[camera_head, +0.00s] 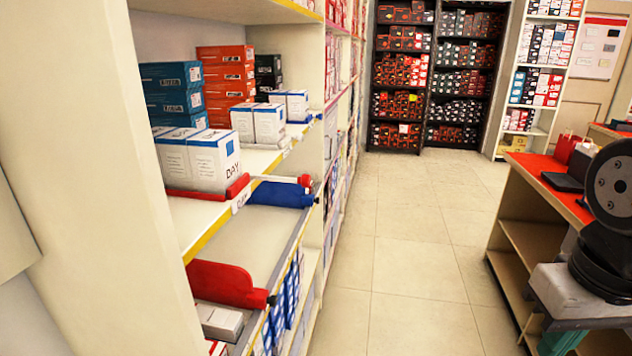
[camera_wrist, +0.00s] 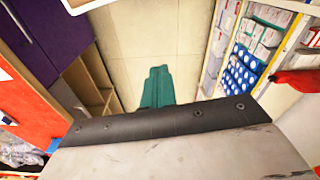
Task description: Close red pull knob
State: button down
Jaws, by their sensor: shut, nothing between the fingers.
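A red panel (camera_head: 225,283) with a dark knob (camera_head: 271,300) at its end stands on the lower left shelf in the head view. A red part (camera_wrist: 297,82) at the right edge of the wrist view may be the same panel. A blue panel (camera_head: 280,193) with a dark knob stands farther back, and a small red knob (camera_head: 305,181) shows just behind it. My gripper's teal fingers (camera_wrist: 157,85) are together and empty, above the floor. In the head view, the gripper (camera_head: 562,342) is partly seen at the bottom right, well right of the shelf and apart from the panels.
White boxes (camera_head: 215,160) and orange boxes (camera_head: 225,85) stand on the shelf above. A wooden counter with a red top (camera_head: 530,175) is at the right. The tiled aisle floor (camera_head: 410,250) between is clear. Dark stocked shelves (camera_head: 400,75) stand at the back.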

jog(key=w+a+f+m+g+y, duration=0.2)
jog(key=w+a+f+g+y, duration=0.1)
jog(key=w, duration=0.1)
jog(key=m+t+y, duration=0.5)
jog(key=m+y, duration=1)
jog(key=m, duration=0.3)
send_near(310, 180)
jog(key=a, duration=0.7)
jog(key=shift+w+r, duration=0.15)
jog(key=shift+w, duration=0.2)
jog(key=shift+d, duration=0.1)
